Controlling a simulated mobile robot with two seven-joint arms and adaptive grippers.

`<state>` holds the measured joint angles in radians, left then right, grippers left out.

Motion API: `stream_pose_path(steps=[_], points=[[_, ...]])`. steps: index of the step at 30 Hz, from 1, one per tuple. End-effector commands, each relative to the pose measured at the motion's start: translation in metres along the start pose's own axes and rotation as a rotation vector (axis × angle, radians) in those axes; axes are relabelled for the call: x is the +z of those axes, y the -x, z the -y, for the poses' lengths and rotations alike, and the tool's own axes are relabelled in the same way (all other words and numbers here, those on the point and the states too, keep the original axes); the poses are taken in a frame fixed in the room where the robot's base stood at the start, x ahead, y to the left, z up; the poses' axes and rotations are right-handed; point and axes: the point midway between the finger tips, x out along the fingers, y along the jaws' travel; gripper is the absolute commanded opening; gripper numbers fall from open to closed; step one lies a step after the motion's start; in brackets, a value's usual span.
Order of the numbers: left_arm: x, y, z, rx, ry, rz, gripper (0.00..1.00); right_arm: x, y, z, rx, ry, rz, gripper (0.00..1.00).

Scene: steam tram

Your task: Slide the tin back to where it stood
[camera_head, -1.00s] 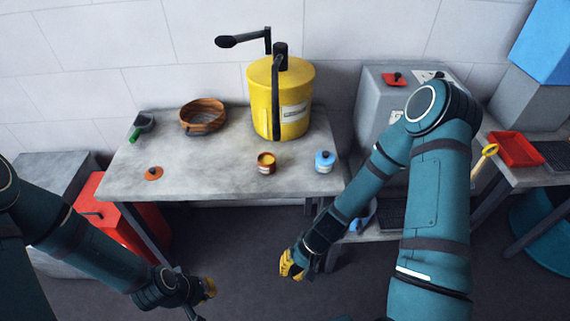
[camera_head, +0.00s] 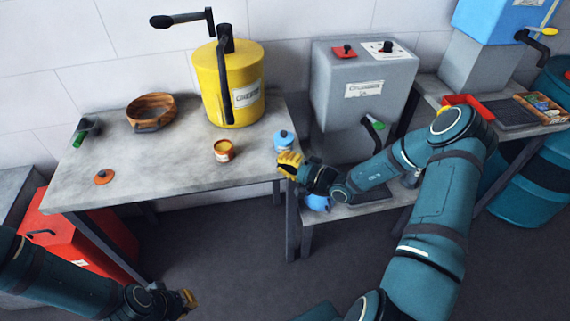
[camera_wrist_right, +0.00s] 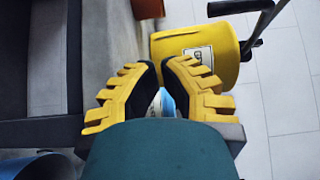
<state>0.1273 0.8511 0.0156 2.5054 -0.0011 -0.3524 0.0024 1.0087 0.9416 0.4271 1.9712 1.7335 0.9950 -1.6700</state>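A small blue tin (camera_head: 284,139) with a dark knob stands upright at the table's front right corner. A small orange-brown open tin (camera_head: 223,151) with yellow contents stands to its left. My right gripper (camera_head: 289,161) is right at the blue tin, on its near side; I cannot tell whether they touch. In the right wrist view, part of a blue and white thing (camera_wrist_right: 166,102), likely the blue tin, shows between the yellow-ended fingers (camera_wrist_right: 161,85), mostly hidden. My left gripper (camera_head: 186,300) is low in front of the table, away from both tins.
On the stone-topped table (camera_head: 180,180) stand a yellow grease drum (camera_head: 225,85), a wooden bowl (camera_head: 150,111), a green-handled scoop (camera_head: 84,131) and an orange lid (camera_head: 104,177). A grey machine (camera_head: 350,100) stands right of the table. The table's middle front is clear.

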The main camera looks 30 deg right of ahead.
Motion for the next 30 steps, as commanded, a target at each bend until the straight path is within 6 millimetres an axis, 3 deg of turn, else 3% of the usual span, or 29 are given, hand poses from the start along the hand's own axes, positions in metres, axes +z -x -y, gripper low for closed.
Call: stream_pose_path(steps=[18,24,30], points=[[-0.002,-0.020,0.007,-0.001,-0.001,-0.010,0.00,0.002,-0.122,-0.002,-0.001,-0.002,0.003,0.00],[-0.003,-0.024,0.009,-0.001,-0.002,-0.013,0.00,0.002,-0.147,-0.001,0.000,-0.002,0.003,0.00],[-0.003,-0.026,0.009,-0.001,-0.002,-0.014,0.00,0.001,-0.156,-0.001,0.001,-0.003,0.002,0.00]])
